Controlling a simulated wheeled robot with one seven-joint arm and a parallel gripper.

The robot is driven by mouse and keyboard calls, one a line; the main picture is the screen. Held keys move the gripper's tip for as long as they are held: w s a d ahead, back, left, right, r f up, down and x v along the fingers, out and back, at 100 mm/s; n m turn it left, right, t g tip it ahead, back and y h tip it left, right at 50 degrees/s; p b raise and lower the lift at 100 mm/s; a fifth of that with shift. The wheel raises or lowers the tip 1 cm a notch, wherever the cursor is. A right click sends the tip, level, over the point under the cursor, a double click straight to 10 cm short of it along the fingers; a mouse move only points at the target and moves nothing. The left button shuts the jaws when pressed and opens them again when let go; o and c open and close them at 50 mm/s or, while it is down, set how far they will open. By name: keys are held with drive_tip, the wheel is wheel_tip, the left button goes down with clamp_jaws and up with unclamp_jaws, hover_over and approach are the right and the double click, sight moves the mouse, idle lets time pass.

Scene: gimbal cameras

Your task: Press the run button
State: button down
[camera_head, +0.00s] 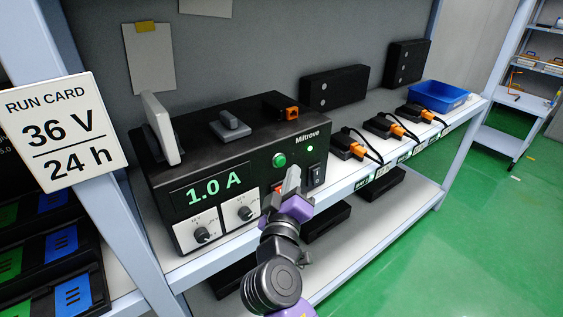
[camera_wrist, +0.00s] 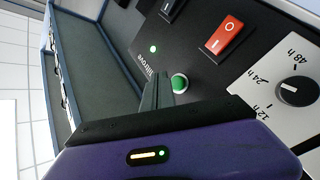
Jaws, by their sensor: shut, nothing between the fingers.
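The black charger box (camera_head: 225,150) marked Miltrove stands on the shelf, its display (camera_head: 213,190) reading 1.0 A. A round green button (camera_head: 279,160) is on its front panel; it also shows in the wrist view (camera_wrist: 180,83). I see no readable label on it. My gripper (camera_head: 293,175) is shut and empty in front of the panel, its tips just below the button in the head view. In the wrist view, the shut fingers (camera_wrist: 157,90) appear immediately beside the button; I cannot tell whether they touch.
A red rocker switch (camera_wrist: 225,37), a black switch (camera_head: 317,174) and a timer knob (camera_wrist: 295,92) share the panel. A small green light (camera_head: 310,148) is lit. A run card (camera_head: 62,132) reads 36 V, 24 h. Orange-and-black connectors (camera_head: 347,145) and a blue bin (camera_head: 437,96) stand right.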

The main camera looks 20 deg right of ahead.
drive_tip(key=shift+s+d, duration=0.3)
drive_tip(key=shift+s, duration=0.6)
drive_tip(key=shift+s+d, duration=0.25)
drive_tip(key=shift+s, duration=0.65)
drive_tip(key=shift+r, duration=0.1)
drive_tip(key=a+r+n+t+y, duration=0.1)
drive_tip(key=a+n+t+y, duration=0.1)
drive_tip(key=a+y, duration=0.2)
drive_tip(key=s+a+f+y, duration=0.3)
drive_tip(key=s+f+y, duration=0.4)
drive_tip(key=s, duration=0.6)
drive_tip(key=s+d+f+m+g+h, duration=0.1)
drive_tip(key=s+d+f+m+g, duration=0.1)
drive_tip(key=s, duration=1.2)
drive_tip(key=s+d+f+m+g+h, duration=0.1)
drive_tip(key=s+d+f+m, duration=0.2)
drive_tip(key=s, duration=1.1)
drive_tip(key=shift+s+d+m+g, duration=0.2)
drive_tip(key=shift+d+m+g, duration=0.3)
drive_tip(key=shift+d, duration=0.7)
drive_tip(key=shift+f, duration=0.1)
